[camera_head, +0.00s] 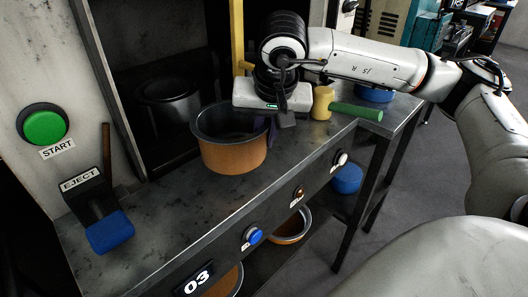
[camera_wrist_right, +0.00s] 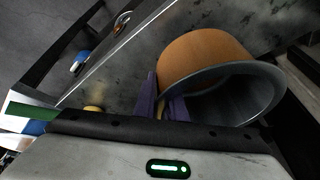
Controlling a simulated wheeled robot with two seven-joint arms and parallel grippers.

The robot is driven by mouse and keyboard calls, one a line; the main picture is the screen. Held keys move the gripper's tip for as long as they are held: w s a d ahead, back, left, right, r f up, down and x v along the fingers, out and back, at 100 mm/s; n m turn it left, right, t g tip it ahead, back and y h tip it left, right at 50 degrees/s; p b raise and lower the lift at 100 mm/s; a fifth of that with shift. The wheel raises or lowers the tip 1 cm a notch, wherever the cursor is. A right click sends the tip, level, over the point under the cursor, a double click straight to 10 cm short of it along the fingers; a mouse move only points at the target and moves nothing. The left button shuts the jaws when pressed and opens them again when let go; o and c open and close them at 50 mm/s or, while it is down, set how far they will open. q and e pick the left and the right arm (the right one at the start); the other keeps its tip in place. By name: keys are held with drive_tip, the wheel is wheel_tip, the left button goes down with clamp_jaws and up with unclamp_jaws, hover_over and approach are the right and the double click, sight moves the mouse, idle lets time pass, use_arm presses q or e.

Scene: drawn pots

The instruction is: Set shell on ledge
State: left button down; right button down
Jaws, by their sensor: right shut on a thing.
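The shell, an orange pot with a dark grey inside (camera_head: 232,156), is upright at the ledge, in front of the dark machine opening. It also shows in the right wrist view (camera_wrist_right: 205,52). The ledge (camera_head: 185,208) is a worn dark metal bench top. I cannot tell whether the shell's base touches it. My right gripper (camera_head: 268,130) comes down at the shell's right side, its purple fingers (camera_wrist_right: 163,105) shut on the shell's wall at the rim. The fingertips are partly hidden. My left gripper is not in view.
A mallet with green handle (camera_head: 357,111) and yellow head lies right of the shell. A blue-padded EJECT lever (camera_head: 110,231) stands at the left end, below a green START button (camera_head: 43,127). Orange pots (camera_head: 290,228) sit on the lower shelf. The ledge between lever and shell is clear.

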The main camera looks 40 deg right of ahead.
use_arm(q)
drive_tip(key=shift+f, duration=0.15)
use_arm(e)
drive_tip(key=shift+f, duration=1.95)
drive_tip(key=c, duration=1.8)
unclamp_jaws()
drive_tip(key=shift+f, duration=0.1)
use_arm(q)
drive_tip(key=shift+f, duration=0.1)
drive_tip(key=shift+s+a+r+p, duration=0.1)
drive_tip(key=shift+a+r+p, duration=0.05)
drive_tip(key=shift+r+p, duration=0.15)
use_arm(e)
drive_tip(key=v, duration=1.2)
